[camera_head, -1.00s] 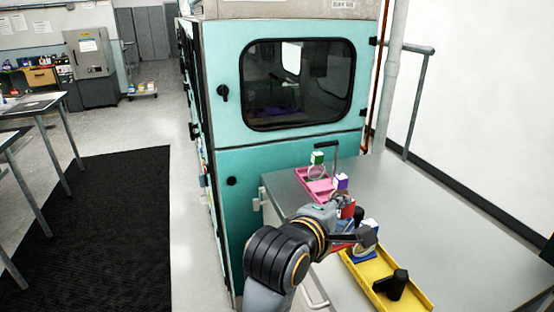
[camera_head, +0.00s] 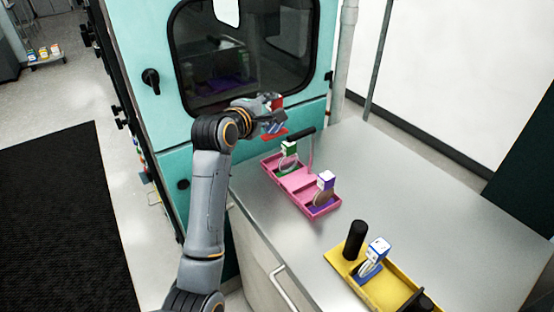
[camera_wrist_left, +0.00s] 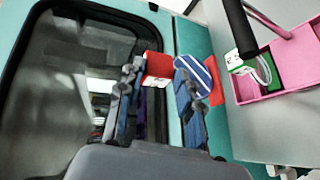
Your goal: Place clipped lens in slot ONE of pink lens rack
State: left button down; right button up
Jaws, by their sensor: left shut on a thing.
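My left gripper (camera_head: 270,112) is shut on a red-clipped lens (camera_wrist_left: 158,68) and holds it up in front of the teal cabinet. In the left wrist view the red clip sits between the fingertips (camera_wrist_left: 160,85), with a blue-striped part and a red piece beside the right finger. The pink lens rack (camera_head: 296,183) lies on the metal counter, below and right of the gripper. It holds a green-clipped lens (camera_head: 288,150) at its far end and a purple-clipped lens (camera_head: 325,184) at its near end. Slot numbers are not readable. My right gripper is out of view.
A yellow rack (camera_head: 410,288) with a blue-clipped lens (camera_head: 376,252) and black handle posts stands nearer on the counter (camera_head: 420,190). The pink rack has a dark raised handle (camera_head: 302,134). The teal cabinet (camera_head: 135,45) stands close behind the gripper. The counter's right side is clear.

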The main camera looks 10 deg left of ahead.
aim_at(271, 131)
pick_arm(q)
jog(key=shift+m+h, duration=0.3)
jog(key=w+f, duration=0.1)
jog(key=w+f+b, duration=0.1)
jog(key=w+f, duration=0.1)
jog(key=shift+w+d+f, duration=0.15)
jog(key=shift+f, duration=0.1)
notch_tip(271, 131, down, 5)
jog(key=shift+w+f+p, duration=0.1)
jog(key=shift+p, duration=0.4)
notch_tip(271, 131, down, 5)
jog(key=shift+r+p, duration=0.1)
jog(key=shift+p, duration=0.25)
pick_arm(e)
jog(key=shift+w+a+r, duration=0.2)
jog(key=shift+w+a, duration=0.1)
pick_arm(q)
jog(key=c, duration=0.9)
grip_release()
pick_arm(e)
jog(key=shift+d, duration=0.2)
pick_arm(q)
jog(key=b+v, duration=0.1)
jog(key=v, duration=1.1)
jog(key=shift+b, duration=0.4)
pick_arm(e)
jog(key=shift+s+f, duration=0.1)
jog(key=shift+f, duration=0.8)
